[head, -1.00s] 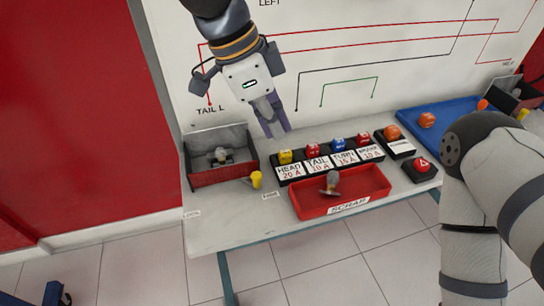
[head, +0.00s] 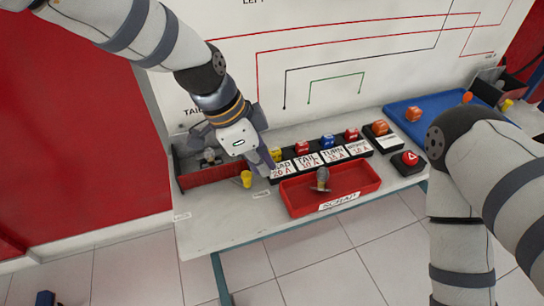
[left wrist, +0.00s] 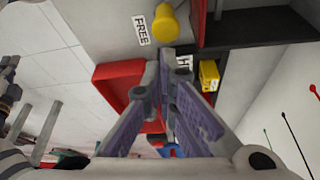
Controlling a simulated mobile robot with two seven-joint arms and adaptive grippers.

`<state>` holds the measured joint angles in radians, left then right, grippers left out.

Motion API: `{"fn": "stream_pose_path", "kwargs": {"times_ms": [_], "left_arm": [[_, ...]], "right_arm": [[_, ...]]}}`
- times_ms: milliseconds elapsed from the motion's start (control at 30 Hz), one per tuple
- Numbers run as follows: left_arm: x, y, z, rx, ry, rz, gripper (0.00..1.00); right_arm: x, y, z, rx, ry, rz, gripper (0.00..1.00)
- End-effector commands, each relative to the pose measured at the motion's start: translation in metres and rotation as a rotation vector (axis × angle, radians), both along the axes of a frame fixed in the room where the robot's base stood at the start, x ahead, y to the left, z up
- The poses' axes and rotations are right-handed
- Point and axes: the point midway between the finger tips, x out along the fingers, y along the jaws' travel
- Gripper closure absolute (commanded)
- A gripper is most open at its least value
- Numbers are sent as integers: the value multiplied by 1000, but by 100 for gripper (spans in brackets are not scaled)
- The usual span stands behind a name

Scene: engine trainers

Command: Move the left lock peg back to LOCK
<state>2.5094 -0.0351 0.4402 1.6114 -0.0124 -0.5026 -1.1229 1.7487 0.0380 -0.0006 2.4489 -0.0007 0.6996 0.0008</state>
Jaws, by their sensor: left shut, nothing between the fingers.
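The left lock peg, a yellow knob (head: 246,179), stands on the grey bench beside the FREE label (head: 261,194). The LOCK label (head: 181,216) is at the bench's left front corner. My left gripper (head: 266,170) is low over the bench, just right of the peg, and is shut with nothing held. Its fingertips are hard to make out in the head view. In the left wrist view the peg (left wrist: 166,24) and FREE label (left wrist: 141,31) lie ahead of the fingers (left wrist: 163,68), apart from them. My right gripper is out of frame.
A red SCRAP bin (head: 352,184) holding a grey-topped part stands right of the peg. Behind it is a row of labelled fuse holders (head: 330,159). A red-fronted box (head: 205,178) stands behind left. The bench's left front area is clear.

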Motion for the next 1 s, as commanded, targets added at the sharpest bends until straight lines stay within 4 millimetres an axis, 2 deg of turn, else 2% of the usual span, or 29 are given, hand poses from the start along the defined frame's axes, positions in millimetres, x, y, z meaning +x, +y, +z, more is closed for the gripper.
{"fn": "stream_pose_path", "kwargs": {"times_ms": [1000], "left_arm": [[-1,0,-2,0,3,-80,100]], "right_arm": [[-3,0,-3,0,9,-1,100]]}}
